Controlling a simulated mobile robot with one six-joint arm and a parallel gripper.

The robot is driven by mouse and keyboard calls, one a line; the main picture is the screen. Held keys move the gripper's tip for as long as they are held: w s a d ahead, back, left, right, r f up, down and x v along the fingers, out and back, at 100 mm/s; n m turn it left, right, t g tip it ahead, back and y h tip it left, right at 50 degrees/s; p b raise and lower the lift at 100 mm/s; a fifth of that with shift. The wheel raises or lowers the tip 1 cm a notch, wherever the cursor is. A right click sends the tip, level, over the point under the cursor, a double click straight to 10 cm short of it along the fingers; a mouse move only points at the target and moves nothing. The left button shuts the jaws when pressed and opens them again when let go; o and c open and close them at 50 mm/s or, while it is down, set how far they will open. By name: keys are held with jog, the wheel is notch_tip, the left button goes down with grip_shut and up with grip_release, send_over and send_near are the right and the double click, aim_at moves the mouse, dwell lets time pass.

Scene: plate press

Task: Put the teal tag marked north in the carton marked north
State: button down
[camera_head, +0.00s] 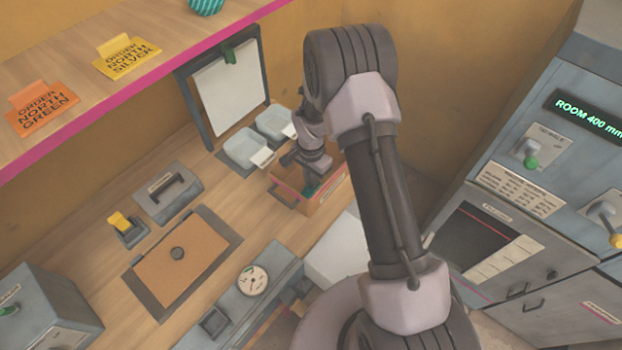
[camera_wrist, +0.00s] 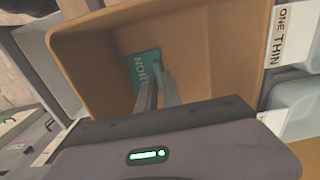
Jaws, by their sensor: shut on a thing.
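The teal tag (camera_wrist: 139,70) shows in the wrist view, with the letters "NOR" readable and the rest hidden. My gripper (camera_wrist: 158,82) is shut on it by its raised tab. The tag is within the outline of an open tan carton (camera_wrist: 207,35), near its inner wall; I cannot tell whether it touches the bottom. In the head view my gripper (camera_head: 311,186) reaches down into the carton (camera_head: 328,199) on the right end of the bench. The carton's own marking is not readable.
Two pale trays (camera_head: 246,148) stand beside the carton, one with a "ONE THIN" label (camera_wrist: 281,36) in the wrist view. A framed white board (camera_head: 228,88) stands behind. Order cards (camera_head: 128,58) are on the upper shelf. A grey cabinet (camera_head: 540,180) stands at right.

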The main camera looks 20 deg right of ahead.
jog(key=shift+f, duration=0.15)
jog(key=c, duration=1.5)
grip_release()
jog(key=s+a+r+n+t+p, duration=0.1)
jog(key=s+r, duration=0.2)
jog(key=r, duration=1.2)
jog(key=s+r+n+t+p, duration=0.1)
jog(key=s+r, duration=0.2)
jog(key=r, duration=1.2)
jog(key=s+a+r+n+t, duration=0.1)
jog(key=s+r, duration=0.2)
jog(key=s, duration=0.3)
jog(key=s+a+r+n+t+y, duration=0.1)
jog(key=s+r+n, duration=0.1)
jog(key=s, duration=0.4)
jog(key=s+a+r+n+t+y, duration=0.1)
jog(key=s+r, duration=0.3)
jog(key=s, duration=0.3)
jog(key=shift+r+t, duration=0.4)
